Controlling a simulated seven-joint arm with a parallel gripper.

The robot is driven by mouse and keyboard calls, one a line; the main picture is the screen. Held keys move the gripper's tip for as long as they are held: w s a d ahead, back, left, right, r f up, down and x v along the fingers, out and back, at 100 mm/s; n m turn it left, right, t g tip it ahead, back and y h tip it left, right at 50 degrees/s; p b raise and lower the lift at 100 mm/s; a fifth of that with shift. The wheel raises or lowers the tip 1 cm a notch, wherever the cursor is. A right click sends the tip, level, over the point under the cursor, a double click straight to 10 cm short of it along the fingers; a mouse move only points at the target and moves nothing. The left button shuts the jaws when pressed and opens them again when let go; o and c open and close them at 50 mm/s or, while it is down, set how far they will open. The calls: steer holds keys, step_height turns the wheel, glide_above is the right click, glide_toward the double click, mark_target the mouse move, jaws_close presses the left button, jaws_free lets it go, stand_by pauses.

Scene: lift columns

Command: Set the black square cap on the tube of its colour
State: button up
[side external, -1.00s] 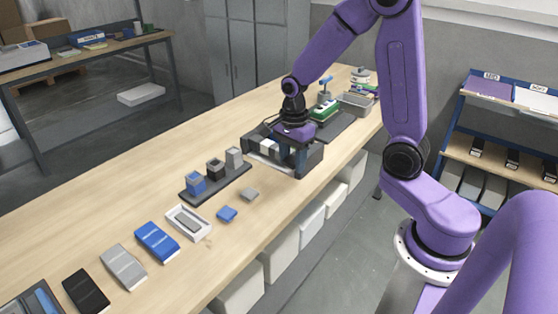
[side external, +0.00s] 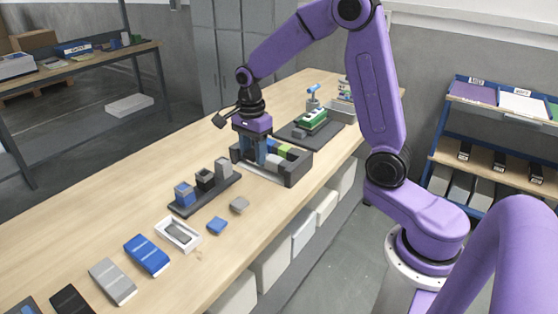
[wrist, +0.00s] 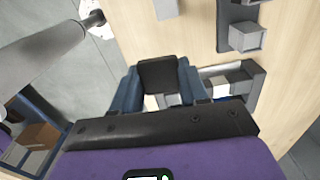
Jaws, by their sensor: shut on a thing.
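My gripper (wrist: 158,88) is shut on the black square cap (wrist: 158,74), which shows between the fingertips in the wrist view. In the side view my gripper (side external: 261,157) is over the left part of a dark tray, and its fingers hide the cap. The black tube (side external: 205,179) stands upright in a dark rack, between the blue tube (side external: 185,194) and the grey tube (side external: 223,168). The rack is to the left of my gripper. The grey tube also shows at the upper right of the wrist view (wrist: 246,37).
The dark tray (side external: 299,167) holds several blocks. A grey cap (side external: 239,204) and a blue cap (side external: 216,226) lie in front of the rack. A white open box (side external: 179,235) and blue, grey and black flat packs lie nearer. A green object (side external: 312,119) stands behind the tray.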

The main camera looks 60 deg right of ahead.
steer(key=w+a, duration=0.2)
steer(key=w, duration=0.6)
steer(key=w+a, duration=0.3)
steer(key=w, duration=0.4)
steer(key=shift+n, duration=0.4)
steer(key=shift+w+d+f, duration=0.1)
steer(key=shift+w+f, duration=0.05)
steer(key=shift+f, duration=1.5)
steer(key=shift+w+d+f, duration=0.1)
steer(key=shift+f, duration=1.5)
steer(key=shift+f, duration=0.6)
steer(key=o, duration=1.6)
steer(key=shift+r, duration=0.1)
steer(key=shift+r, duration=3.65)
